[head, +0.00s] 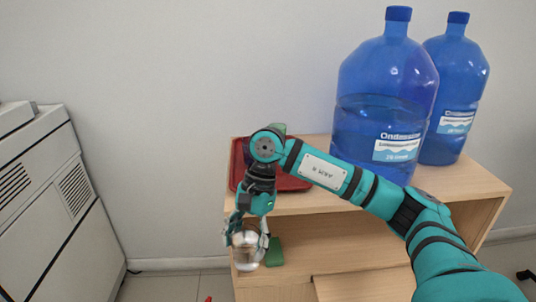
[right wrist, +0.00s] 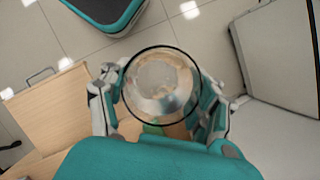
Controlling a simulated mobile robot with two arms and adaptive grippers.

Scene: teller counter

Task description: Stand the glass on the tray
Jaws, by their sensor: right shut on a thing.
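My right gripper (head: 247,238) is shut on a clear glass (head: 246,252) and holds it in front of the wooden cabinet, below the level of its top. In the right wrist view the round rim of the glass (right wrist: 163,84) shows between the two fingers of the gripper (right wrist: 162,100). The red tray (head: 290,183) lies on the cabinet top at its left end, behind my right arm, which hides part of it. My left gripper is not in view.
Two big blue water bottles (head: 385,95) (head: 455,90) stand on the right of the cabinet top (head: 320,203). A green thing (head: 274,252) is on the shelf beside the glass. Another green thing (head: 279,128) shows behind my wrist. A grey-white machine (head: 50,210) stands at left.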

